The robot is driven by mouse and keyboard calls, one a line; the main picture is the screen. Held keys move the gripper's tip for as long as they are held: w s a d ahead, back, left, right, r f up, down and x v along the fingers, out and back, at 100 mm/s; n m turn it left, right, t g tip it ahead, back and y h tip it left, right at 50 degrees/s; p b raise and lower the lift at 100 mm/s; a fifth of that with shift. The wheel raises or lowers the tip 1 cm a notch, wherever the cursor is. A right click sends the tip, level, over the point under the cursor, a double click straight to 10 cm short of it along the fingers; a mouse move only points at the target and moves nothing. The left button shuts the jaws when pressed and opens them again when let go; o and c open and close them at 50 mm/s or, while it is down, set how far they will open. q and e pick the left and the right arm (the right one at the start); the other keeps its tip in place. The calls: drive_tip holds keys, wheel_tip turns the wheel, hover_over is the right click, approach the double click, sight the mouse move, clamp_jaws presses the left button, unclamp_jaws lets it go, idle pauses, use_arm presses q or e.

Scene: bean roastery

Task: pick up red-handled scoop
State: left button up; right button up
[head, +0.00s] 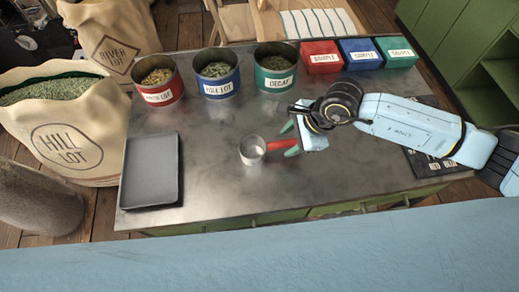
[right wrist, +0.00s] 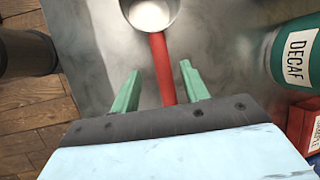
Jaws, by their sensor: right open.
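The red-handled scoop (head: 252,151) lies on the metal table, its metal cup to the left and its red handle pointing right toward my right gripper. My right gripper (head: 290,139) is open, with its green fingers near the handle. In the right wrist view the scoop's red handle (right wrist: 161,68) runs between the two open fingers of the right gripper (right wrist: 158,85), and the cup is at the top edge. The handle's near end is hidden behind the gripper body. My left gripper is not in view.
Red, blue and green cans (head: 217,75) stand along the back, with the Decaf can (right wrist: 290,55) to the right in the wrist view. Small red, blue and green sample boxes (head: 361,56) are back right. A dark tray (head: 151,171) lies left. The table's front middle is clear.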

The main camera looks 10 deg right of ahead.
sight(286, 142)
drive_tip(key=x, duration=0.4)
drive_tip(key=shift+w+d, duration=0.2)
drive_tip(key=shift+c, duration=0.5)
clamp_jaws()
